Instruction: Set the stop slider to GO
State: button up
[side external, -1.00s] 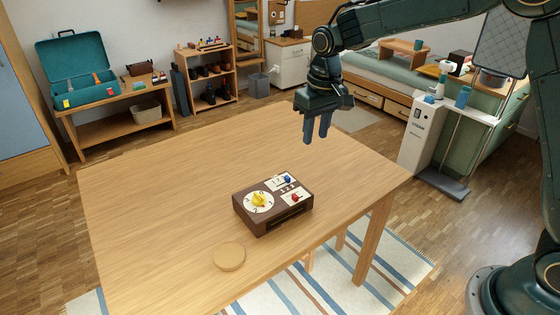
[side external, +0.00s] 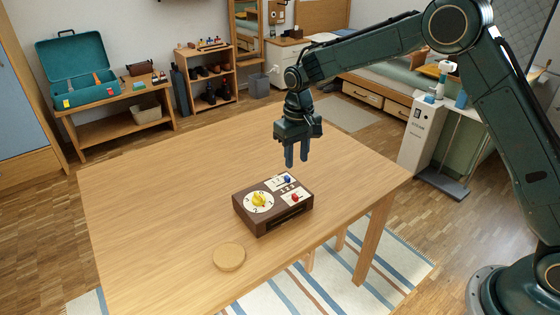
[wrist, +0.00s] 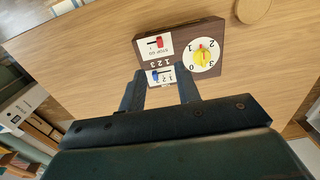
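The brown control box (side external: 273,222) sits on the table, with a yellow dial, a blue slider and a red slider on its top. The red stop slider (side external: 296,197) is on a white plate at the box's front right. In the wrist view the red knob (wrist: 159,42) sits toward the right of its dark slot, above upside-down STOP GO lettering. My gripper (side external: 297,164) is in the air above and behind the box, touching nothing. Its fingers (wrist: 160,72) are apart and empty, pointing down toward the blue slider side of the box.
The blue slider (side external: 287,180) and yellow dial (side external: 260,200) are close to the red slider. A round wooden disc (side external: 229,257) lies on the table (side external: 150,200) in front of the box. The rest of the tabletop is clear.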

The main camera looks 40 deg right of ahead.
aim_at(295, 195)
notch_tip(295, 195, down, 12)
jog(key=shift+f, duration=0.2)
dwell(0.4)
jog(key=shift+c, duration=0.2)
grip_shut()
